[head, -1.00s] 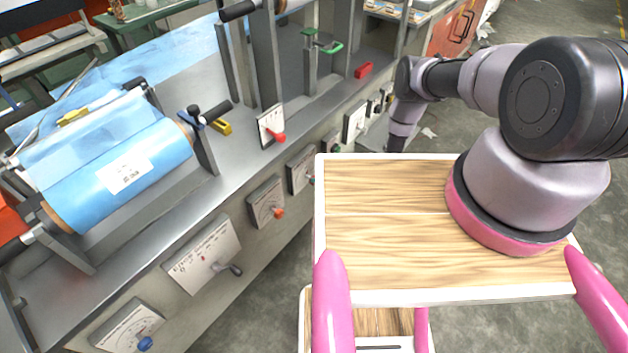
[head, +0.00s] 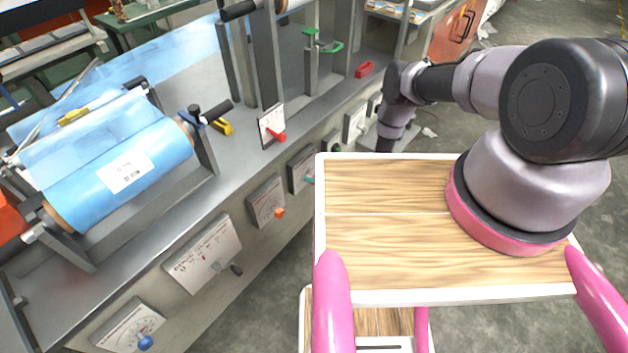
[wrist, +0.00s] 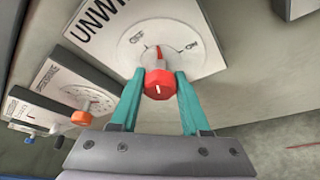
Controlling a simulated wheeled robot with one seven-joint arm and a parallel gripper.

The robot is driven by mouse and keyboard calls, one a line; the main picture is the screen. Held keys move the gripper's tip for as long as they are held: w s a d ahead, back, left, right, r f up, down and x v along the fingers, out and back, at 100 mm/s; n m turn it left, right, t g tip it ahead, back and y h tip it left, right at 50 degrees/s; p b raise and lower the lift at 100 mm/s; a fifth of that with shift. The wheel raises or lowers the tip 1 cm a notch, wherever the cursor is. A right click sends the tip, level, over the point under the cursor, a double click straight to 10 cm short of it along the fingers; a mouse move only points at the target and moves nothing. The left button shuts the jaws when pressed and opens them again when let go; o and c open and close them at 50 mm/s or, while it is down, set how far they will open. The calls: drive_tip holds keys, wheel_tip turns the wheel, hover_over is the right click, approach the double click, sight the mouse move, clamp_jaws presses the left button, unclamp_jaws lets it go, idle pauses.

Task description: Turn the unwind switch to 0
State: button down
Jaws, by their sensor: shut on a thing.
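The unwind switch is a red knob (wrist: 159,84) on a white panel (wrist: 122,38) lettered "UNW…" in the wrist view. A red pointer shows behind the knob, between a mark at the left and "ON" at the right. Its exact setting is hard to read. My gripper (wrist: 160,88) has teal fingers, one on each side of the knob, and is shut on it. In the head view my arm reaches down beside the machine's front; its fingers and the switch cannot be made out there.
In the wrist view, a neighbouring panel with an orange knob (wrist: 81,117) is at left. In the head view, the machine front carries other controls, including an orange knob (head: 279,212) and a blue knob (head: 145,342). A blue film roll (head: 120,175) lies above. Grey floor (head: 270,300) is open.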

drive_tip(key=shift+n+t+h, duration=0.8)
drive_tip(key=shift+n+h, duration=0.2)
drive_tip(key=shift+n, duration=1)
drive_tip(key=shift+c, duration=1.9)
unclamp_jaws()
drive_tip(key=shift+d, duration=0.1)
drive_tip(key=v, duration=1)
drive_tip(key=shift+s+d+r, duration=0.15)
drive_tip(key=shift+s+d, duration=0.1)
